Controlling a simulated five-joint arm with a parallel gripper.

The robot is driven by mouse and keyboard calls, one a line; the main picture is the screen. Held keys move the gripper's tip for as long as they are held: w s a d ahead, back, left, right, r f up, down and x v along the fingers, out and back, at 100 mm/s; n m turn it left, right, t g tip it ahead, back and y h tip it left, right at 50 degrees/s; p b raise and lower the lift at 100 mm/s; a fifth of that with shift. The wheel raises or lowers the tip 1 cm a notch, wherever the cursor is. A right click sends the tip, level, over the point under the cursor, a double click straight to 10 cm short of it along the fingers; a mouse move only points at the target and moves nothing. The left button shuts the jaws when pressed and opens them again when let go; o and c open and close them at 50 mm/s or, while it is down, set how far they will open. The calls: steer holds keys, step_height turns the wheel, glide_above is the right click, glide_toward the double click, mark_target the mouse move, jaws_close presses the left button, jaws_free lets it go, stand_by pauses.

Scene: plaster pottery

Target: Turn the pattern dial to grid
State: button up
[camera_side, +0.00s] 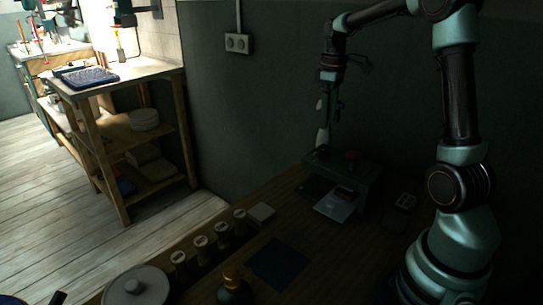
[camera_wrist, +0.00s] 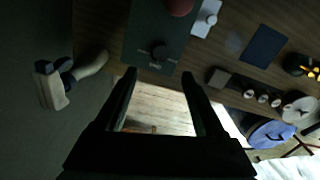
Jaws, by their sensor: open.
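The pattern dial looks to be the small black knob (camera_wrist: 158,52) on top of a dark green box (camera_wrist: 138,28). In the side view the box (camera_side: 368,184) stands against the wall on the workbench, with the dark knob (camera_side: 323,149) at its left end. Any grid marking is too dark and small to read. My gripper (camera_wrist: 158,75) is open and empty, its two fingers apart with the knob just beyond the tips in the wrist view. In the side view my gripper (camera_side: 331,112) hangs above the box, pointing down, apart from the knob.
A red button (camera_side: 353,155) sits on the same box. A pale upright object (camera_side: 322,138) stands close beside my gripper, near the wall. Several stamps (camera_side: 201,242), a dark blue mat (camera_side: 278,263) and a round lidded pot (camera_side: 134,286) lie on the nearer bench.

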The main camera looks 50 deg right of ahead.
step_height(320, 180, up, 2)
steer(key=shift+r, duration=0.1)
stand_by(0.4)
steer(key=s+a+m+t, duration=0.1)
steer(key=s+a, duration=0.3)
steer(key=a, duration=0.7)
steer(key=s+a+r+m+t, duration=0.1)
steer(key=s+a+t, duration=0.3)
steer(key=a, duration=0.7)
steer(key=shift+s+r+m+t, duration=0.15)
steer(key=shift+s+m+t, duration=0.15)
steer(key=shift+s, duration=0.2)
